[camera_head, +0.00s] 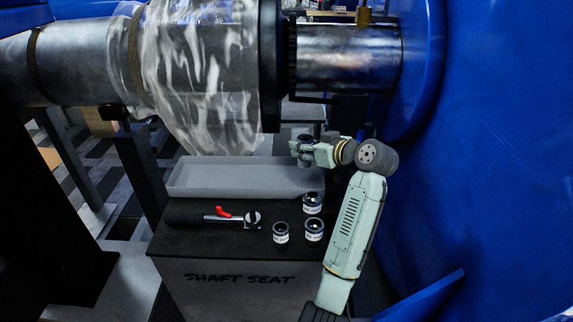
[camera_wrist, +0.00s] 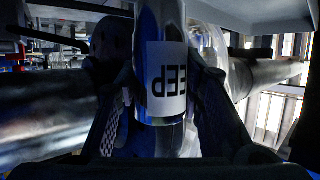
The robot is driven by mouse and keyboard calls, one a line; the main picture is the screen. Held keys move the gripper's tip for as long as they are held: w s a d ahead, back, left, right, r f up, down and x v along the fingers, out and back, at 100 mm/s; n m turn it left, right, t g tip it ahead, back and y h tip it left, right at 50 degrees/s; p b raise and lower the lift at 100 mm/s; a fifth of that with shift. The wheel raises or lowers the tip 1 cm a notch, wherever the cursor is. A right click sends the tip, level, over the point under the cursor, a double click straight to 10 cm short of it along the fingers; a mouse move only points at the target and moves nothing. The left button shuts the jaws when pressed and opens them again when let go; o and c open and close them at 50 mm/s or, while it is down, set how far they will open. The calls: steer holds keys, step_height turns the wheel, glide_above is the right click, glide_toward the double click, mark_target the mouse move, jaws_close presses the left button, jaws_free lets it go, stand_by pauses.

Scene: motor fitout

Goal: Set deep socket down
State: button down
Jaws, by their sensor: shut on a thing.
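My gripper (camera_head: 304,149) is shut on the deep socket (camera_wrist: 166,85). The socket is too small and dark there to make out clearly. The tray's visible floor looks empty. It rests on the cart (camera_head: 190,242) marked "SHAFT SEAT".
Three labelled sockets stand at the cart's right: one behind (camera_head: 313,203), one at front left (camera_head: 281,233), one at front right (camera_head: 314,230). The metal shaft (camera_head: 340,58) and blue housing (camera_head: 490,130) are close.

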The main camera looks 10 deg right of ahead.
mark_target(309, 165)
steer(key=shift+f+p, duration=0.4)
steer(key=shift+f, duration=2.45)
steer(key=shift+f, duration=0.2)
steer(key=c, duration=1.1)
jaws_free()
steer(key=shift+r, duration=0.25)
steer(key=shift+s+d, duration=0.15)
steer(key=shift+s, duration=0.15)
steer(key=b+v, duration=0.2)
steer(key=v, duration=0.9)
steer(key=shift+b, duration=0.3)
